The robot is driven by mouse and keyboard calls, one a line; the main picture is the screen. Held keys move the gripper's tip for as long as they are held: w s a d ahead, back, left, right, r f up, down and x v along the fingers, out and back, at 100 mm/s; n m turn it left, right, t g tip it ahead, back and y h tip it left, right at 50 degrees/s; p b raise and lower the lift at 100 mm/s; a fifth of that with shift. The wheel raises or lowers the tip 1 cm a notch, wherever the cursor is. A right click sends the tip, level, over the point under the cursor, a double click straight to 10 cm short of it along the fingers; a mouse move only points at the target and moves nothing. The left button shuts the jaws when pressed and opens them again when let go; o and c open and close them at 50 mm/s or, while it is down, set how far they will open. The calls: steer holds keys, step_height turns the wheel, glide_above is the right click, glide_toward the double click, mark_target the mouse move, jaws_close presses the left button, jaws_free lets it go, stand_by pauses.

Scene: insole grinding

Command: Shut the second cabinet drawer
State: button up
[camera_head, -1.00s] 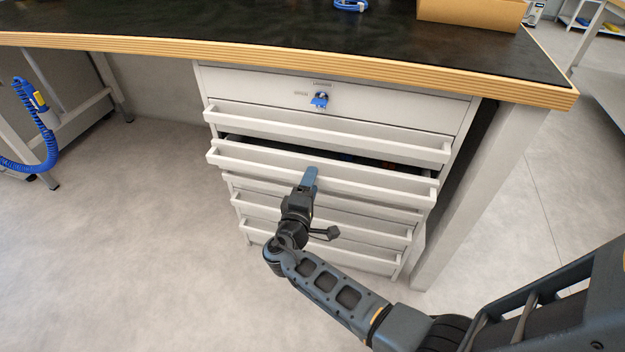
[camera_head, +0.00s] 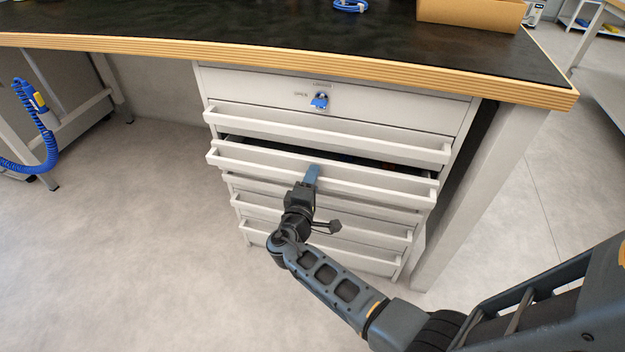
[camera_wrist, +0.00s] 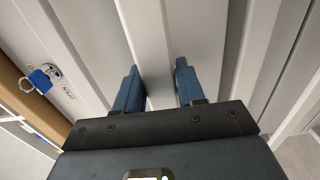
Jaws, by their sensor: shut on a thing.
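The white cabinet (camera_head: 390,98) stands under the workbench. Its second drawer (camera_head: 270,165), by the second handle bar from the top, is partly pulled out, with a dark gap showing above its front. My gripper (camera_head: 312,172) is at the middle of this drawer's handle. In the wrist view, the blue fingers of my gripper (camera_wrist: 158,82) stand on either side of the pale handle bar (camera_wrist: 148,50) and are shut on it. Small blue and reddish things show faintly inside the drawer; most of its inside is hidden.
The bench top (camera_head: 250,30) overhangs the cabinet with a wooden edge. The floor (camera_head: 130,220) at the left is clear.

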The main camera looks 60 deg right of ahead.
jaws_close()
steer(key=b+x, duration=0.1)
steer(key=x, duration=0.1)
steer(key=b+x, duration=0.1)
steer(key=shift+w+d+f+b, duration=0.15)
steer(key=shift+d+f+b, duration=0.05)
steer(key=shift+d+b, duration=0.2)
steer(key=shift+w+d+r, duration=0.1)
steer(key=shift+d+r, duration=0.1)
steer(key=shift+d, duration=0.1)
steer(key=o, duration=0.9)
jaws_free()
steer(key=shift+d, duration=0.1)
